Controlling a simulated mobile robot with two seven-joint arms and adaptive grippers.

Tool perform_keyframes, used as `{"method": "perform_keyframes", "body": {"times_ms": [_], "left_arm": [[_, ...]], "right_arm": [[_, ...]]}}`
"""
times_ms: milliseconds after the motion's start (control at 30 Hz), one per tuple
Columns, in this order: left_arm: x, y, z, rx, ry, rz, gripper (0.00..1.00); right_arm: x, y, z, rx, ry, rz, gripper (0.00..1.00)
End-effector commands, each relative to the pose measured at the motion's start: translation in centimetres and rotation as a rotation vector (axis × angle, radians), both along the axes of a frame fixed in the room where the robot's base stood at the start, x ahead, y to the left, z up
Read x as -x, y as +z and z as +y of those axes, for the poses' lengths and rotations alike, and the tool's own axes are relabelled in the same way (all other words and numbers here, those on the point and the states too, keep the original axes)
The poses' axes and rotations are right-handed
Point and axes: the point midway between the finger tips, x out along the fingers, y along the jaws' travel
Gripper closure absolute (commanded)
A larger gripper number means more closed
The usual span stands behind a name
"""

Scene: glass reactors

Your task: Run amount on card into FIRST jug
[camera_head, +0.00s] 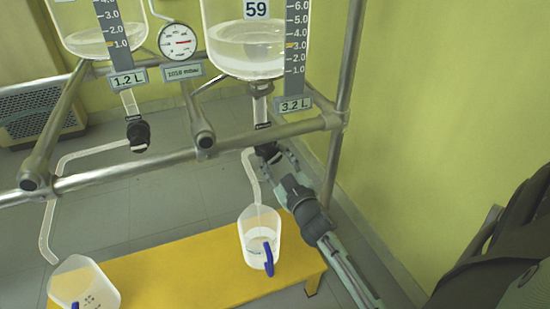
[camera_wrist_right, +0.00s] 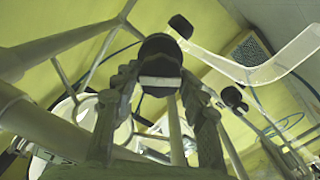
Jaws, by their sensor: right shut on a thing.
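My right gripper (camera_head: 275,162) is shut on the black valve handle (camera_head: 267,150) under the right glass reactor (camera_head: 247,40). In the right wrist view its fingers (camera_wrist_right: 160,88) stand either side of the black handle (camera_wrist_right: 160,52). The right reactor holds clear liquid; the plate below its scale reads 3.2 L (camera_head: 295,105). The right jug (camera_head: 257,222), clear with a blue handle, stands upright under the outlet tube (camera_head: 250,172) with some liquid low inside. The left jug (camera_head: 88,284) stands lower left, its print too small to read. My left gripper is not in view.
The jugs are at a yellow bench (camera_head: 180,272). The left reactor (camera_head: 95,30) has a 1.2 L plate (camera_head: 128,80) and its own black valve (camera_head: 138,134). A gauge (camera_head: 177,42) hangs between them. Metal rails (camera_head: 160,168) cross before the valves; a yellow-green wall (camera_head: 410,140) is at right.

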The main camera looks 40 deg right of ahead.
Motion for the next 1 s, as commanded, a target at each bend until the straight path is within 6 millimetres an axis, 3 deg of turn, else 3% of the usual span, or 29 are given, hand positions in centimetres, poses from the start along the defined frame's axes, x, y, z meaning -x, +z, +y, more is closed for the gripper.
{"method": "perform_keyframes", "body": {"times_ms": [267, 300, 467, 800, 1000], "left_arm": [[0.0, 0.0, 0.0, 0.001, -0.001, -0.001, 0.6], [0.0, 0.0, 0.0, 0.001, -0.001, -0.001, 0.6], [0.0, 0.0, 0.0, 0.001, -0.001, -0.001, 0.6], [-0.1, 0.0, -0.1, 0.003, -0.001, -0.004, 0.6], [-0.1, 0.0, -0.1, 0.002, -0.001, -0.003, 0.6]], "right_arm": [[0.0, 0.1, 0.0, 0.002, 0.001, -0.002, 0.87], [0.0, 0.1, 0.0, 0.001, 0.001, -0.003, 0.57], [0.0, 0.1, 0.0, 0.0, 0.001, -0.002, 0.37], [0.2, 0.0, 0.1, 0.0, 0.0, 0.0, 0.37], [2.9, -0.1, 0.7, -0.002, 0.0, 0.002, 0.37]]}}
